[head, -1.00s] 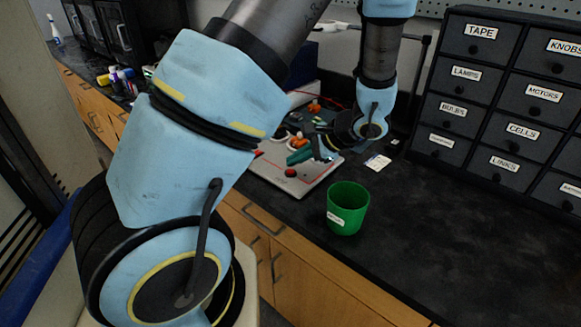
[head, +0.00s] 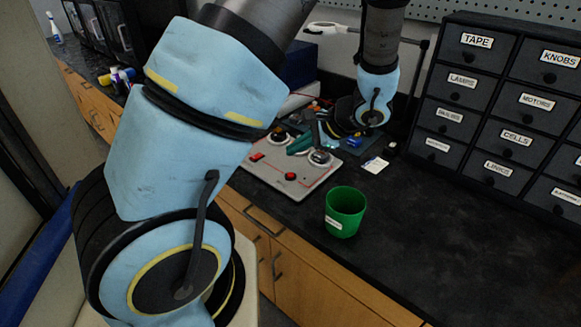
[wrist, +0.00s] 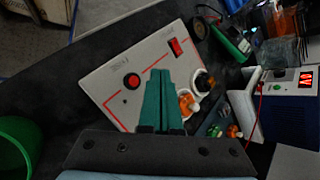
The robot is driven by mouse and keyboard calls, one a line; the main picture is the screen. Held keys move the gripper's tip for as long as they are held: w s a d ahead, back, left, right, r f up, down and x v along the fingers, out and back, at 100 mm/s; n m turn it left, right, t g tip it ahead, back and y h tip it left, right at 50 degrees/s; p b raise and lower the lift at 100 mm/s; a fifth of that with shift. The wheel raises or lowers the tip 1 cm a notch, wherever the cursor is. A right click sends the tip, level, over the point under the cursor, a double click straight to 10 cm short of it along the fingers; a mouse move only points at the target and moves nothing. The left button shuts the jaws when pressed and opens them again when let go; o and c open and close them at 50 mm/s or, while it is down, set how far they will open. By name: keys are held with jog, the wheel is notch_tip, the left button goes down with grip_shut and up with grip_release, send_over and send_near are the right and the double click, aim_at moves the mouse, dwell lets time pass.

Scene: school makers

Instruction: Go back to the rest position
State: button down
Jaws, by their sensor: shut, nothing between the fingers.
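My gripper (head: 301,145) is shut, with its teal fingers together and nothing between them. It hangs above the white panel (head: 262,175) on the black bench, pointing left in the head view. In the wrist view the fingers (wrist: 161,80) point up over the middle of the panel, which carries a red button (wrist: 131,81), a red rocker switch (wrist: 175,47) and round sockets. An orange part (wrist: 187,103) shows beside the fingers in one socket. The large blue links of my arm hide part of the bench in the head view.
A green cup (head: 346,211) stands near the bench's front edge, right of the panel. A dark labelled drawer cabinet (head: 497,110) stands at the back right. A power supply with a red display (wrist: 288,92) is beside the panel. The bench front right is clear.

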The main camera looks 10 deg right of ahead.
jog(key=shift+r, duration=0.55)
jog(key=s+a+r+n+g+h, duration=0.1)
jog(key=s+a+r+n+h, duration=0.2)
jog(key=a+n, duration=0.4)
jog(key=s+a+r+n+g+h, duration=0.2)
jog(key=s+a+r+n+h, duration=0.2)
jog(key=a+n, duration=0.3)
jog(key=shift+r+n+g+h, duration=0.3)
jog(key=shift+n+h, duration=0.1)
jog(key=shift+s, duration=0.1)
dwell(1.0)
